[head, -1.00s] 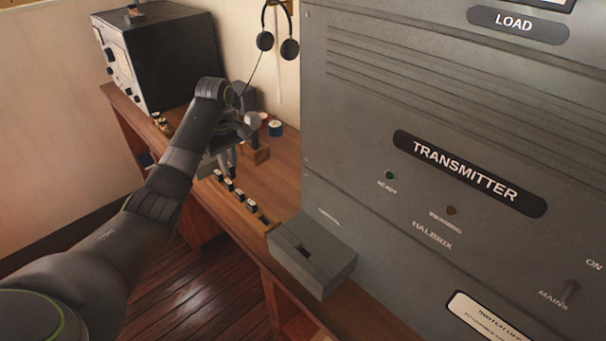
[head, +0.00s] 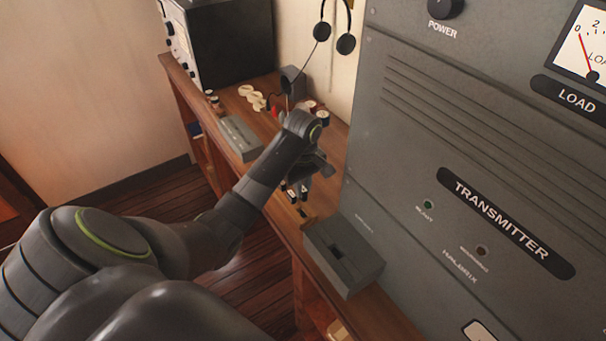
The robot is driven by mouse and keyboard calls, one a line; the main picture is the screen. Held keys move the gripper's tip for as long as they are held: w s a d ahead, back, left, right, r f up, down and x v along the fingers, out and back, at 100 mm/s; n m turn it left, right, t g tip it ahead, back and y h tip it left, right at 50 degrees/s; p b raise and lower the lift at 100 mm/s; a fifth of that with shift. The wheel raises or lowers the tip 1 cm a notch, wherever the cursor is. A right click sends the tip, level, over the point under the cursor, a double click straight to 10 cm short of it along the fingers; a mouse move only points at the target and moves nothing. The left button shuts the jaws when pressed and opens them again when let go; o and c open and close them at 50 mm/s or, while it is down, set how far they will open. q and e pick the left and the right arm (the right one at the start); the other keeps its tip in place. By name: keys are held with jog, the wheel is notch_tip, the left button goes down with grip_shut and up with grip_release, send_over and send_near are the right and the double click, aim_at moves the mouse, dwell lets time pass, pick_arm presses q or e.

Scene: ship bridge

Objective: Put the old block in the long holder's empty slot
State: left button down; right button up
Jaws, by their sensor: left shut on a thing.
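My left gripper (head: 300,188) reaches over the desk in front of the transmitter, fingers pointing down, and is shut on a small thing. Its fingers and wrist mostly cover that thing, so I cannot tell for sure that it is the old block. Just below the fingertips, part of the long holder's row (head: 304,212) shows on the desk edge, with a dark spot that looks like a slot. The rest of the row is hidden behind my left arm. I cannot tell whether the held thing touches the holder. My right gripper is out of view.
A grey box with a dark slot (head: 362,272) stands close in front of the transmitter (head: 450,130). A flat grey box (head: 238,138) lies on the desk (head: 336,130) to the left. Pale rings (head: 250,94), small spools (head: 322,118) and a black radio (head: 228,45) are behind.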

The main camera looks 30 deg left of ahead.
pick_arm(q)
jog(key=shift+s+d, duration=0.15)
jog(key=shift+s, duration=0.05)
jog(key=shift+w+f, duration=0.1)
jog(key=shift+f, duration=1.85)
jog(key=shift+f, duration=1.85)
dwell(3.7)
jog(key=c, duration=1.3)
grip_release()
jog(key=shift+c, duration=0.2)
